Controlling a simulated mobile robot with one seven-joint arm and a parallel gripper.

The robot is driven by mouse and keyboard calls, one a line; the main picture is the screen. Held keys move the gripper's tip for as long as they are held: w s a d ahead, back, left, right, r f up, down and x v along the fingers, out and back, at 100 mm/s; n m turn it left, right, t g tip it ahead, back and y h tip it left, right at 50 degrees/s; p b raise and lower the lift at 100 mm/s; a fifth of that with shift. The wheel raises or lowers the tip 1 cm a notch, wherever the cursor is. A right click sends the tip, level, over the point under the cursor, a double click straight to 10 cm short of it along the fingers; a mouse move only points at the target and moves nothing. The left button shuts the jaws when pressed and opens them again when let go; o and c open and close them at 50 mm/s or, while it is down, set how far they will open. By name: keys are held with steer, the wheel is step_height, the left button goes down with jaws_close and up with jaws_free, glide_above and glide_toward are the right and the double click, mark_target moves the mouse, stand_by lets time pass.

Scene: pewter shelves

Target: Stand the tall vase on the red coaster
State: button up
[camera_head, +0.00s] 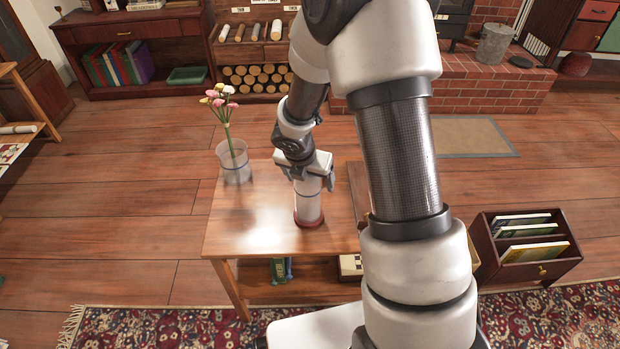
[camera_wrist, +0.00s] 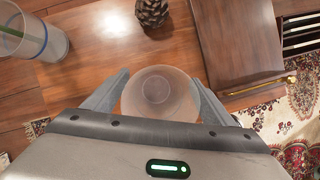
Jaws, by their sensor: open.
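A tall, pale frosted vase (camera_head: 309,205) stands upright on the red coaster (camera_head: 309,221) on the wooden table (camera_head: 250,236). The coaster's red rim shows around the vase's base in the head view. In the wrist view I look down on the round mouth of the vase (camera_wrist: 158,92), and the coaster is hidden there. My gripper (camera_head: 313,182) is at the upper part of the vase. Its fingers (camera_wrist: 158,97) are spread open, one on each side of the vase. I cannot tell whether either finger touches it.
A clear vase with pink and yellow flowers (camera_head: 234,168) stands at the table's left; it shows at the upper left of the wrist view (camera_wrist: 32,40). A pine cone (camera_wrist: 152,12) and a brown wooden box (camera_wrist: 232,45) are close by. A magazine rack (camera_head: 525,248) stands right of the table.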

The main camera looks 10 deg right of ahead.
steer(key=p+v, duration=0.7)
steer(key=v, duration=1)
steer(key=s+d+r+m, duration=0.2)
steer(key=s+r+m, duration=0.1)
steer(key=r+m, duration=0.3)
steer(key=s+d+r+m, duration=0.3)
steer(key=s+r+m, duration=0.1)
steer(key=r+m, duration=0.2)
steer(key=s+a+r+m+t+y, duration=0.2)
steer(key=s+r+m, duration=0.6)
steer(key=s+m, duration=0.7)
step_height(320, 180, up, 15)
steer(key=w+m+p, duration=0.2)
steer(key=p, duration=1.3)
steer(key=shift+a, duration=0.15)
